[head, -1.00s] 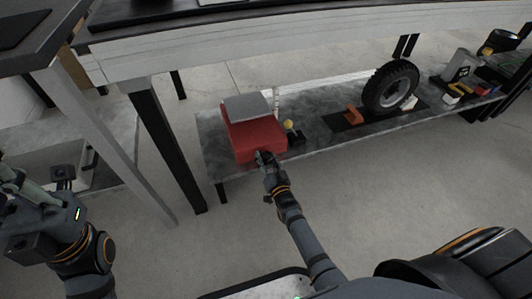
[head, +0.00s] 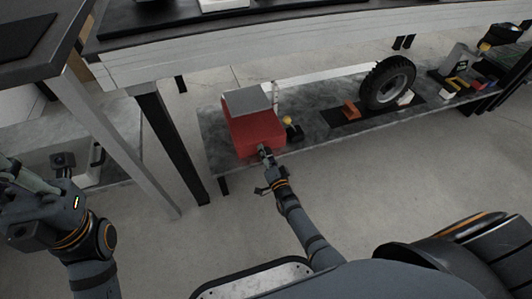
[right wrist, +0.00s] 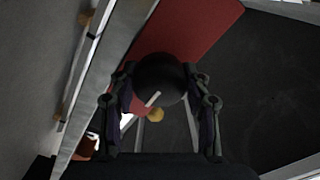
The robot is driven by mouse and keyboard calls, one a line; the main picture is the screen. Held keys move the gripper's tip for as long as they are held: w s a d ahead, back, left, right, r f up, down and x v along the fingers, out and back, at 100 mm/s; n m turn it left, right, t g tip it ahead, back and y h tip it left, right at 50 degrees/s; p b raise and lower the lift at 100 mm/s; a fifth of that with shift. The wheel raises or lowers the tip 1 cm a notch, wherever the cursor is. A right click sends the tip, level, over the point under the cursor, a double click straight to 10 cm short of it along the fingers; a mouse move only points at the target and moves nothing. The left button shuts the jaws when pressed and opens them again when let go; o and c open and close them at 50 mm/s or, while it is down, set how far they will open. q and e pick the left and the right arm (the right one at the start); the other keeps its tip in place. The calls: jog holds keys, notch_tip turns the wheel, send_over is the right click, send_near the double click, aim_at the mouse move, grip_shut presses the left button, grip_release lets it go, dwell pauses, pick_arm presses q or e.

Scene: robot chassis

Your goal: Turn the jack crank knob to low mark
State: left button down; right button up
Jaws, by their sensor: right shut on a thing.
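The jack is a red box (head: 252,130) with a grey top plate (head: 246,101), on the left part of a low shelf. Its round dark crank knob (right wrist: 160,78) shows in the right wrist view, with a short white line (right wrist: 152,99) on its face. My right gripper (right wrist: 160,88) is shut on the knob, one finger on each side; it also shows at the jack's front in the head view (head: 265,155). Scale marks, including a low mark, cannot be made out. My left gripper (head: 22,190) is at the far left, away from the jack; its fingertips are unclear.
The grey shelf (head: 310,138) also holds a small yellow-topped item (head: 288,122), an orange block (head: 351,109), a tire (head: 388,83) and several small items at right. A table leg (head: 172,150) stands left of the jack. The floor in front is clear.

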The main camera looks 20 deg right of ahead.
dwell(0.3)
jog(key=o, duration=1.1)
jog(key=shift+o, duration=0.2)
jog(key=shift+s+f, duration=0.1)
jog(key=shift+s, duration=0.2)
jog(key=s, duration=0.7)
jog(key=shift+s+d, duration=0.15)
jog(key=shift+s, duration=0.05)
jog(key=shift+r, duration=0.2)
